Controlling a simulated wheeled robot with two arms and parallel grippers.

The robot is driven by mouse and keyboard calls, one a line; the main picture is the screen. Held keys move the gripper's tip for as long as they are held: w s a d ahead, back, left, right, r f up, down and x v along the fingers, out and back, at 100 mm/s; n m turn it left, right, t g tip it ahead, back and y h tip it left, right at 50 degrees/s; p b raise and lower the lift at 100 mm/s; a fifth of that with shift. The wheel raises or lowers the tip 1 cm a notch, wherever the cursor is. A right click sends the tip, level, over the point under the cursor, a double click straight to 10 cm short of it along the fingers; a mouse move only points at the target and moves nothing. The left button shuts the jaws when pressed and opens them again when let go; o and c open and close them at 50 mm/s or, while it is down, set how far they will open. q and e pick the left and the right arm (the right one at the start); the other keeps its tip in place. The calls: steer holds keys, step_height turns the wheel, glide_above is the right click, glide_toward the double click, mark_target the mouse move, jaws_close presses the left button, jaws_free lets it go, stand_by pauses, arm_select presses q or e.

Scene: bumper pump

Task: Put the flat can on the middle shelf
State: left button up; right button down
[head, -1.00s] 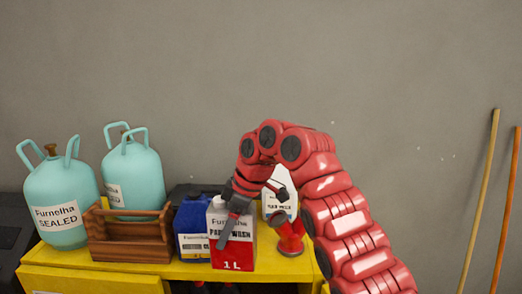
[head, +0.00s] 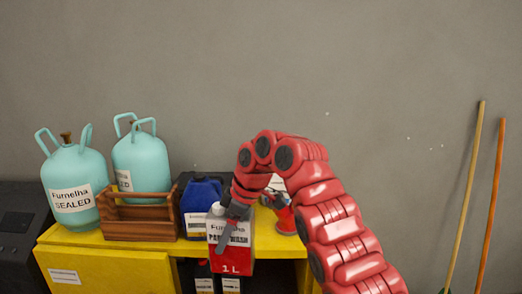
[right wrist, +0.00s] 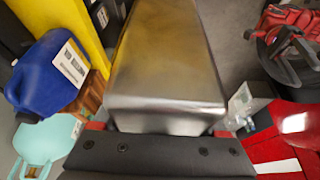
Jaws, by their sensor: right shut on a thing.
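The flat can (head: 240,262) is a grey and red rectangular tin marked "1 L". My right gripper (head: 232,226) is shut on it near its top and holds it upright, in front of the yellow shelf unit's top edge. In the right wrist view the can's bare metal side (right wrist: 165,65) fills the middle, against the dark gripper (right wrist: 160,140). The yellow shelf unit (head: 105,262) has an opening under its top, with dark containers (head: 205,280) inside. The can hides part of that opening, and the picture cuts off its lower part. My left gripper is out of view.
On the unit's top stand two teal gas cylinders (head: 75,185), a wooden carrier (head: 140,222), a blue jug (head: 200,195) and a red item (head: 284,218), partly behind my arm. Two poles (head: 465,200) lean on the wall at right.

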steer(key=w+d+f+m+t+b, duration=0.1)
steer(key=w+f+m+b, duration=0.3)
steer(key=f, duration=0.6)
steer(key=d+f+m+t+b, duration=0.15)
steer(key=f+b, duration=0.35)
steer(key=f, duration=0.6)
steer(key=s+d+f+m+h+b, duration=0.2)
steer(key=s+d+f+m+b, duration=0.2)
steer(key=s+d+f, duration=0.5)
steer(key=s+d+f+m+t+h+b, duration=0.1)
steer(key=s+d+f+m+b, duration=0.3)
steer(key=d+f, duration=1)
steer(key=s+f+m+h, duration=0.1)
steer(key=s+f+m, duration=0.2)
steer(key=s, duration=0.1)
steer(key=shift+s+f, duration=0.35)
steer(key=shift+s, duration=0.05)
steer(key=shift+f+t, duration=0.1)
steer(key=shift+t, duration=0.15)
